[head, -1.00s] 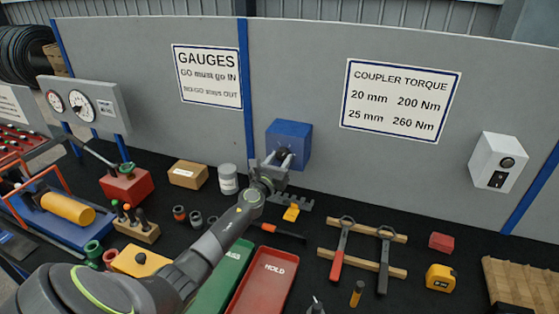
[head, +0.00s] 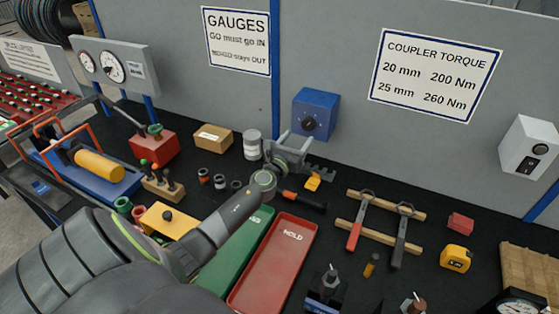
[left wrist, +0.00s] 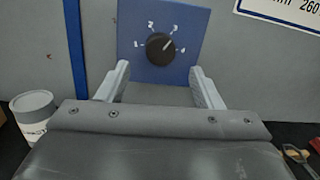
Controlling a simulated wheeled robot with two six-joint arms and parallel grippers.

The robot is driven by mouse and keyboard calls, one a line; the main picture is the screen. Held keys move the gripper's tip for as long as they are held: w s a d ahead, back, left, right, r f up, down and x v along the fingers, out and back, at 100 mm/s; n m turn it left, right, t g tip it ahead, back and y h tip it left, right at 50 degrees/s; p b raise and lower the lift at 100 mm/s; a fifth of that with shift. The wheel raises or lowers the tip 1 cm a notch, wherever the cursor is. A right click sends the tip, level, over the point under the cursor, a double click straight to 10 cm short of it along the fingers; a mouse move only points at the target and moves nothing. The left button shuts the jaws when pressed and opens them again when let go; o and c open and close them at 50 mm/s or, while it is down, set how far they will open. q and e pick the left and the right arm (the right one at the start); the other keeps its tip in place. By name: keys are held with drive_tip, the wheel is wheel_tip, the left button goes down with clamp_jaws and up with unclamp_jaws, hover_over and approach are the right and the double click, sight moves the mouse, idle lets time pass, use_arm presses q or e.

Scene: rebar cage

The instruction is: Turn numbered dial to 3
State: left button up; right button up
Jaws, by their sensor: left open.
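The numbered dial is a black round knob (head: 308,123) on a blue box (head: 328,104) fixed to the grey wall panel. In the left wrist view the knob (left wrist: 160,47) is unobstructed, with the numbers 1 to 4 around its upper side. Its small white mark points up and right, towards the 3. My left gripper (head: 293,142) is open and empty, just below and in front of the dial. In the left wrist view its fingers (left wrist: 160,70) stand either side below the knob, apart from it. My right gripper is out of view.
Below the blue box lie a red tray (head: 272,262), a green tray (head: 236,252) and an orange-handled tool (head: 305,201). A white-grey can (head: 252,145) stands left of my gripper.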

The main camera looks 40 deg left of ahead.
use_arm(q)
drive_tip(key=s+d+f, duration=0.1)
drive_tip(key=s+d, duration=0.1)
drive_tip(key=s, duration=0.9)
drive_tip(key=shift+s, duration=0.2)
drive_tip(key=shift+d+f, duration=0.1)
drive_tip(key=shift+f, duration=0.05)
